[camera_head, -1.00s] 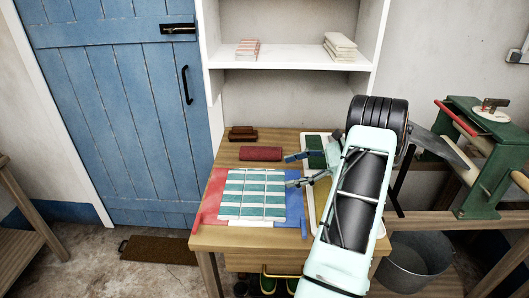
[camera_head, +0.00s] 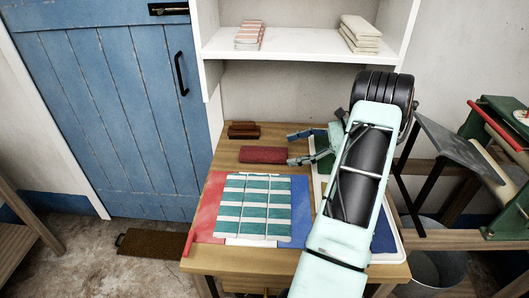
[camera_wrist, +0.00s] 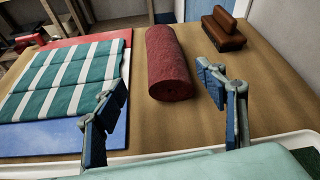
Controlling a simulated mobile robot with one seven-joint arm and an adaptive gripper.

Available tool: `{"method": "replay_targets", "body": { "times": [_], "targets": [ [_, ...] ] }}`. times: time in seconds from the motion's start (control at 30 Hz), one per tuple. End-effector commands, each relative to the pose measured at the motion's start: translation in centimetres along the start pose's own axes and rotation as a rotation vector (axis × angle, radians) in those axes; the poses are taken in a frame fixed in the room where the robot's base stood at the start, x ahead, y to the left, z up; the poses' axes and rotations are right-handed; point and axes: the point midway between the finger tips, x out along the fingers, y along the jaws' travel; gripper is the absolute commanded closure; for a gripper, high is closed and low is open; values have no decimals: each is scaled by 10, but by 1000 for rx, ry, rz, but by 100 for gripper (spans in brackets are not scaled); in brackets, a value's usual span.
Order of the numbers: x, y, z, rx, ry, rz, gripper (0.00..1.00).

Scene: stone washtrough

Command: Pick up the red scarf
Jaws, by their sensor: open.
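The red scarf (camera_head: 263,155) is a dark red roll lying on the wooden table, behind the striped cloth. In the wrist view the scarf (camera_wrist: 168,62) lies ahead of my gripper, its round end facing the camera. My gripper (camera_head: 291,149) is open and empty, just right of the scarf in the head view, its fingers pointing at it. In the wrist view my gripper (camera_wrist: 162,80) has one blue-padded finger on each side of the scarf's line. The fingers look apart from the scarf; their height above the table is hard to tell.
A teal and white striped cloth (camera_head: 253,208) lies on red and blue pieces in front of the scarf. A brown block-like object (camera_head: 243,131) sits behind the scarf. A white-rimmed tray (camera_head: 402,262) is under my arm. A shelf (camera_head: 300,46) with folded cloths hangs above.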

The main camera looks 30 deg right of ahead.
Motion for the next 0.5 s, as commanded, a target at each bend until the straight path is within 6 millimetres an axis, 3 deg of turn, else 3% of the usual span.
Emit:
{"method": "replay_targets", "body": {
  "times": [0.23,0.5],
  "targets": [
    [40,0,1,0,-2,4,35],
    [62,-3,1,0,-1,3,35]
  ]
}}
